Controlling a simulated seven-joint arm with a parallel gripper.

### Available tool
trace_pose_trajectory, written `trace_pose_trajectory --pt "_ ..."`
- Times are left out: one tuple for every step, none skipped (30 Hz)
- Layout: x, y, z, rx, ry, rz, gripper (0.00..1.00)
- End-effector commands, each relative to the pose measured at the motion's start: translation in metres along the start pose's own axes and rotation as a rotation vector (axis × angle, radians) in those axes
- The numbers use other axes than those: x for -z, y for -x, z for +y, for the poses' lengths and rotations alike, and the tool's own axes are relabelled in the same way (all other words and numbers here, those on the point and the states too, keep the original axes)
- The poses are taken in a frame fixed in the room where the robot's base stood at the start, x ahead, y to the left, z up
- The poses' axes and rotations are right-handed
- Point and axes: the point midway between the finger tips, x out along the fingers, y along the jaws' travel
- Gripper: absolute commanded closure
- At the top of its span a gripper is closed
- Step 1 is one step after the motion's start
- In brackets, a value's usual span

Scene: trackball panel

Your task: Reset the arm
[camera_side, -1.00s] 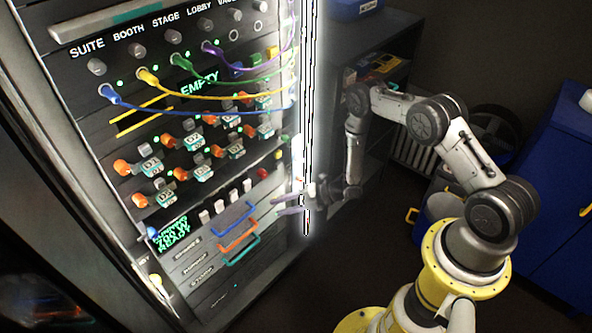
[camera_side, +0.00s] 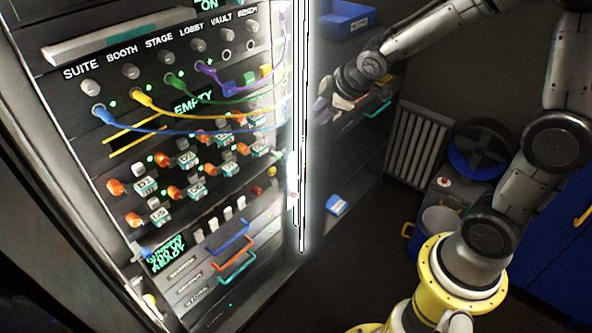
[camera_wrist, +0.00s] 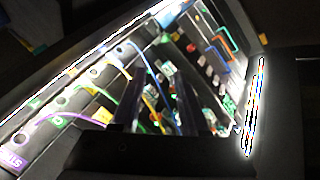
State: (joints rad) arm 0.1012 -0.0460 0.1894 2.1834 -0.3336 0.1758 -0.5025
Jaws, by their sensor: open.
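My gripper (camera_side: 322,108) is at the upper right of the rack panel in the side view, beside the bright vertical strip (camera_side: 299,150). Its fingers are small and blurred there. In the wrist view my gripper (camera_wrist: 155,105) shows two dark fingers apart, with nothing held between them. The panel (camera_side: 215,190) carries blue, yellow, green and purple cables under labels such as SUITE and BOOTH. Its small screen (camera_side: 166,252) reads READY in its lowest line. In the wrist view the panel's cables and modules show beyond the fingers.
Behind the strip stands a dark shelf with a blue bin (camera_side: 345,18) on top. A small blue object (camera_side: 337,205) lies low, right of the strip. A radiator (camera_side: 415,145), a blue bucket (camera_side: 438,228) and a blue cabinet (camera_side: 565,250) are at the right.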

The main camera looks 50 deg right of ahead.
Motion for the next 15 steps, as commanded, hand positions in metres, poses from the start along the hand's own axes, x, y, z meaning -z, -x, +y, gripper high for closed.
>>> trace_pose_trajectory --pt "-0.004 0.026 -0.003 -0.006 -0.065 -0.004 0.56" --pt "-0.007 0.04 -0.007 -0.003 -0.108 -0.012 0.56" --pt "-0.013 0.057 -0.013 0.002 -0.165 -0.02 0.56" --pt "-0.017 0.069 -0.018 0.007 -0.207 -0.027 0.56" --pt "-0.022 0.082 -0.024 0.013 -0.251 -0.033 0.56" --pt "-0.028 0.098 -0.032 0.021 -0.306 -0.039 0.56" --pt "-0.034 0.109 -0.039 0.03 -0.348 -0.045 0.56" --pt "-0.039 0.12 -0.047 0.039 -0.39 -0.049 0.56" --pt "-0.046 0.134 -0.057 0.052 -0.442 -0.054 0.56" --pt "-0.052 0.143 -0.065 0.063 -0.481 -0.059 0.56" --pt "-0.057 0.152 -0.072 0.074 -0.517 -0.063 0.56" --pt "-0.064 0.163 -0.082 0.089 -0.561 -0.068 0.56" --pt "-0.068 0.17 -0.089 0.1 -0.592 -0.07 0.56" --pt "-0.073 0.176 -0.096 0.111 -0.617 -0.074 0.56" --pt "-0.078 0.182 -0.105 0.125 -0.65 -0.079 0.56"
